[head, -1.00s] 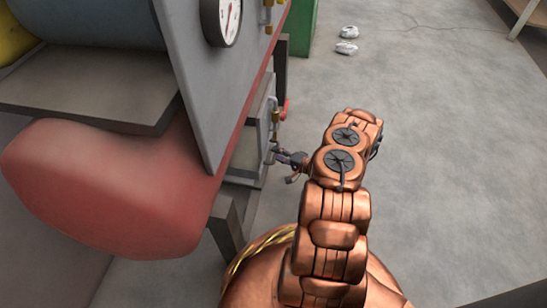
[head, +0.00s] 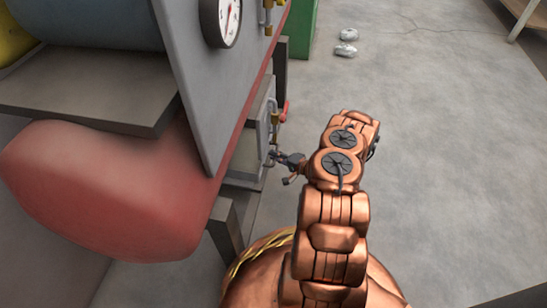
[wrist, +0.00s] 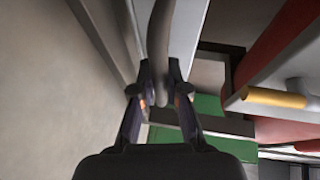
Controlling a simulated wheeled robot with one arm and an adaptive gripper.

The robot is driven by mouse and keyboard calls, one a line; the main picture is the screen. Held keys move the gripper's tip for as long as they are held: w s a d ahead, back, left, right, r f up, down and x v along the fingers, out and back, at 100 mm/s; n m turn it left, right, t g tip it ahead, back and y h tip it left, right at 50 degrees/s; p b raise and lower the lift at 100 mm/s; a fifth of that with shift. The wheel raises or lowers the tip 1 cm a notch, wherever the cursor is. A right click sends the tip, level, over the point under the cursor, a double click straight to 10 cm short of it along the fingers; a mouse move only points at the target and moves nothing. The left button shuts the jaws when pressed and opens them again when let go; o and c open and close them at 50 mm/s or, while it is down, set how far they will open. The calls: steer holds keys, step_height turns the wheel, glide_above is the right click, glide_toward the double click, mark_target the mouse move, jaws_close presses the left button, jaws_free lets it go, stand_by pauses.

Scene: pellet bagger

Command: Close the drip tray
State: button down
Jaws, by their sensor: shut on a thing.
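The drip tray (head: 243,166) appears as a pale grey box low under the machine in the head view, its front facing right toward my arm. How far it stands out is hard to tell. My gripper (head: 276,158) is at its front. In the wrist view my gripper (wrist: 162,97) has its two dark fingers closed on either side of a curved grey handle (wrist: 158,45), with a light grey panel (wrist: 187,35) behind it.
The machine's grey panel (head: 205,75) and red body (head: 110,190) are at left. Open floor (head: 440,150) lies to the right.

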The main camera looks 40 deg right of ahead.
mark_target(266, 154)
stand_by(0.3)
steer(key=shift+w+a+p, duration=0.55)
steer(key=shift+w+a, duration=0.45)
steer(key=shift+w, duration=0.1)
steer(key=c, duration=1.4)
jaws_free()
steer(key=shift+w+a, duration=0.1)
steer(key=shift+a, duration=0.05)
steer(key=shift+o, duration=1.1)
steer(key=v, duration=1.2)
